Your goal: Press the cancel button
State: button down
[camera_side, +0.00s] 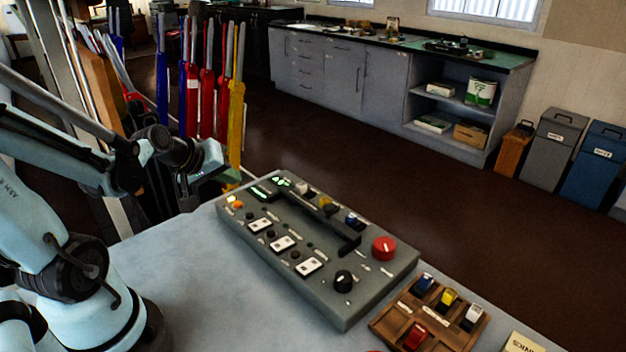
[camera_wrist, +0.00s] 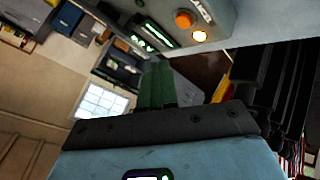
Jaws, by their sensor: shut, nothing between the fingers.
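The grey control panel (camera_side: 330,270) lies tilted on the table. It carries a large red button (camera_side: 384,248), a black knob (camera_side: 344,281), white switches (camera_side: 282,244), small dark buttons and an orange button (camera_side: 238,204) at its left end. I cannot read which one is the cancel button. In the wrist view the orange button (camera_wrist: 183,19) shows beside a glowing lamp (camera_wrist: 199,36) and a partly readable label. My gripper (camera_side: 232,177) is above and behind the panel's left end, apart from it. Its green fingers (camera_wrist: 157,82) are together and empty.
A wooden tray (camera_side: 392,325) with several coloured pieces sits right of the panel. A black rail (camera_side: 325,222) and coloured levers stand up along the panel's rear. Upright red, blue and yellow tools (camera_side: 205,95) stand behind my gripper. The table (camera_side: 190,290) left of the panel is clear.

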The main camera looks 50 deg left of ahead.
aim_at(234, 208)
jog(key=shift+f, duration=1.7)
jog(key=shift+f, duration=0.1)
dwell(0.9)
jog(key=shift+f, duration=0.35)
jog(key=shift+f, duration=0.35)
dwell(0.6)
jog(key=shift+r, duration=0.8)
notch_tip(234, 208, up, 5)
dwell(0.8)
